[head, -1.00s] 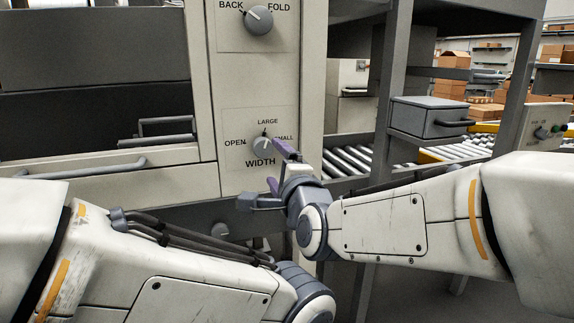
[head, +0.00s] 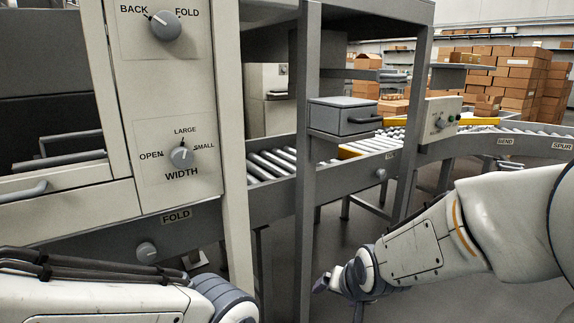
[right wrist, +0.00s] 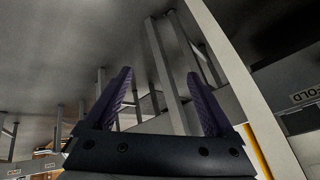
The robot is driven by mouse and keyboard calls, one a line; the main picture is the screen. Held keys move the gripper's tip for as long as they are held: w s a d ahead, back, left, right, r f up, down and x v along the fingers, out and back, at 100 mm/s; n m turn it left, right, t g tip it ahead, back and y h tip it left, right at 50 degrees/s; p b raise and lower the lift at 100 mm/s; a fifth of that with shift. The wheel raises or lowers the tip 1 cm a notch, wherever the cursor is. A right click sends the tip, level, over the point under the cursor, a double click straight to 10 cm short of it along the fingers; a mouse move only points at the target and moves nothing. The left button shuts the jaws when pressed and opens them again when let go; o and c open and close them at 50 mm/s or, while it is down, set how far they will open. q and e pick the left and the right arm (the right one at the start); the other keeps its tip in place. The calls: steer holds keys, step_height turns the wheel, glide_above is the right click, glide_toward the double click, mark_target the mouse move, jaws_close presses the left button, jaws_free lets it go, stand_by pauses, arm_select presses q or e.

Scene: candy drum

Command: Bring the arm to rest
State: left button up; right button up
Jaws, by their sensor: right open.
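My right gripper (head: 324,284) hangs low in the head view, right of the machine's pale upright and over the floor, apart from the machine. In the right wrist view its two purple fingers (right wrist: 163,103) stand wide apart with nothing between them. My left arm lies across the lower left of the head view; its gripper is out of the picture. The WIDTH knob (head: 182,157) sits on the pale panel, its pointer just right of straight up, near LARGE. The upper knob (head: 166,25) points up and left, toward BACK.
A FOLD rail (head: 120,236) with a small grey knob (head: 147,251) runs below the panel. Grey frame posts (head: 306,150) stand close to my right gripper. A grey box (head: 345,117) with a handle and a roller conveyor (head: 278,166) are behind. Stacked cartons (head: 520,75) fill the back right.

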steer(key=s+d+f+n+g+h, duration=0.1)
steer(key=s+d+f+n+g, duration=0.15)
steer(key=s+d, duration=0.2)
steer(key=s+d+f+n+g+h, duration=0.1)
steer(key=s+d+f+g, duration=0.1)
steer(key=s+d+f, duration=0.3)
steer(key=s+a+r+n+g+y, duration=0.1)
steer(key=s+a+r+n, duration=0.3)
steer(key=s+a, duration=0.35)
steer(key=s+a+r+n+g, duration=0.1)
steer(key=s+a+r+n, duration=0.25)
steer(key=s+a, duration=0.4)
step_height(320, 180, up, 33)
steer(key=p, duration=3.2)
steer(key=shift+w+f+m, duration=0.2)
steer(key=shift+w+m, duration=0.1)
steer(key=shift+w, duration=0.1)
steer(key=shift+d, duration=0.1)
